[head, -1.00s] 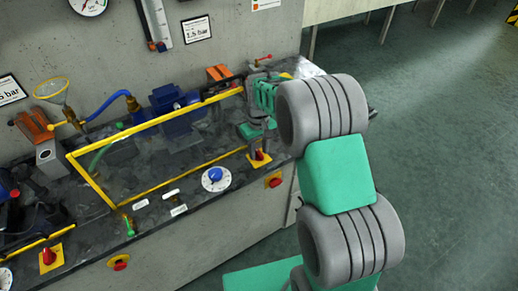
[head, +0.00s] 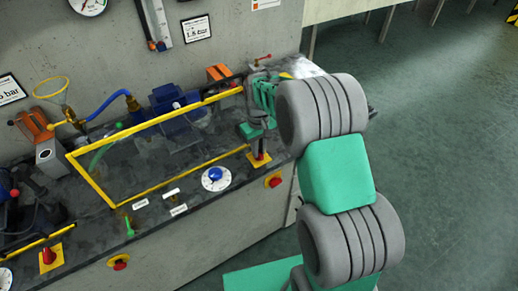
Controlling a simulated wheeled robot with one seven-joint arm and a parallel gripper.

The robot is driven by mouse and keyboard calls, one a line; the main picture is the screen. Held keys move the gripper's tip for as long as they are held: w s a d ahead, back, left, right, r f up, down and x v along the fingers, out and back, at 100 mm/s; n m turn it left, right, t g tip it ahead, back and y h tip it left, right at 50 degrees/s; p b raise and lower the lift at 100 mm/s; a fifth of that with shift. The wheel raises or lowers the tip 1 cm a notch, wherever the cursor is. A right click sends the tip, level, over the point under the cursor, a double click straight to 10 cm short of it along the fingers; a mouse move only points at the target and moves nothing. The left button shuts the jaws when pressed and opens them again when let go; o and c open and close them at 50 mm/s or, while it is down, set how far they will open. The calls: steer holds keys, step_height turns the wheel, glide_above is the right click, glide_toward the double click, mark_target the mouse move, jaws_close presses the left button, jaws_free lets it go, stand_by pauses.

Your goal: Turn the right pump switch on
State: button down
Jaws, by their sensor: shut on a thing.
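The right pump switch is a red knob (head: 261,156) on a yellow plate (head: 254,162) at the bench's front edge, right of the blue dial. My gripper (head: 260,147) points down over it and is shut on the knob.
A white dial with a blue knob (head: 214,175) sits just left. A yellow-framed clear guard (head: 150,187) stands behind it. A red emergency button (head: 274,181) is on the bench front below. Another red switch (head: 48,256) is at far left.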

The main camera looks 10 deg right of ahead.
steer(key=shift+m, duration=0.4)
steer(key=m, duration=0.3)
steer(key=shift+m+b, duration=0.3)
steer(key=shift+b, duration=0.1)
steer(key=m, duration=0.4)
steer(key=m+b, duration=0.1)
steer(key=m, duration=0.8)
steer(key=shift+r+m, duration=0.1)
steer(key=shift+m, duration=0.3)
steer(key=c, duration=1.4)
jaws_free()
